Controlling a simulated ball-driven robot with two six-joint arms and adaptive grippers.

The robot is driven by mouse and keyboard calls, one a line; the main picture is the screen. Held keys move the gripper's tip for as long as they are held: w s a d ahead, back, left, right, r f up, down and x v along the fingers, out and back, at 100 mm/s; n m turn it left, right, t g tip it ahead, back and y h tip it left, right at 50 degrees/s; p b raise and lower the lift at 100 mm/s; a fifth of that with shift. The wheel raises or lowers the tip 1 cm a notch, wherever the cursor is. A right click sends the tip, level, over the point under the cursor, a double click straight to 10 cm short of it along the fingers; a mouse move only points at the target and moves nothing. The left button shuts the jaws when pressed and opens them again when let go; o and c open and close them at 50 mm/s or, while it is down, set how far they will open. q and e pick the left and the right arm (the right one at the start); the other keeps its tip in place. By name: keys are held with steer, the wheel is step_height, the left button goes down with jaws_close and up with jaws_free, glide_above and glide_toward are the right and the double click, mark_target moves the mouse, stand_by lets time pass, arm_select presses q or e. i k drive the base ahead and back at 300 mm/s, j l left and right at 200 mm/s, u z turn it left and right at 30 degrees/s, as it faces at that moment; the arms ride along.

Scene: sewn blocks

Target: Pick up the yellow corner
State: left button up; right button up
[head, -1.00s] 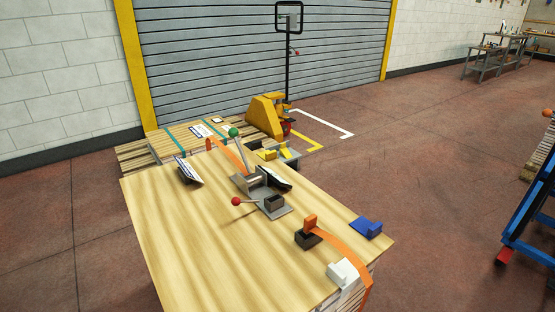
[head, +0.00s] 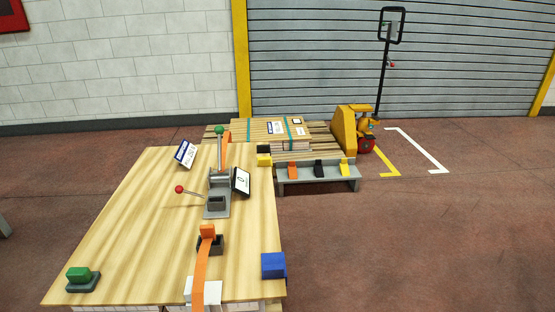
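Two small yellow pieces show, and I cannot tell for certain which is the yellow corner. One yellow piece (head: 264,160) is at the far right edge of the wooden table (head: 130,230), just below a black block (head: 264,149). The other yellow piece (head: 344,167) sits at the right end of a low grey bench (head: 318,184) beyond the table. Neither of my grippers is in view.
A grey lever device (head: 217,205) stands on the table. An orange strap (head: 201,268), a blue block (head: 273,265) and a green block (head: 79,275) are nearer. A yellow pallet truck (head: 345,130) stands behind the bench.

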mark_target(262, 161)
steer(key=i+l+u, duration=0.15)
steer(key=l, duration=0.2)
steer(key=i+l+u, duration=0.15)
steer(key=l, duration=0.25)
steer(key=i+l+u, duration=0.1)
steer(key=i+l, duration=0.15)
steer(key=l, duration=0.15)
steer(key=i+l+u, duration=0.15)
steer(key=l, duration=0.25)
steer(key=i+l+u, duration=0.15)
steer(key=l, duration=0.25)
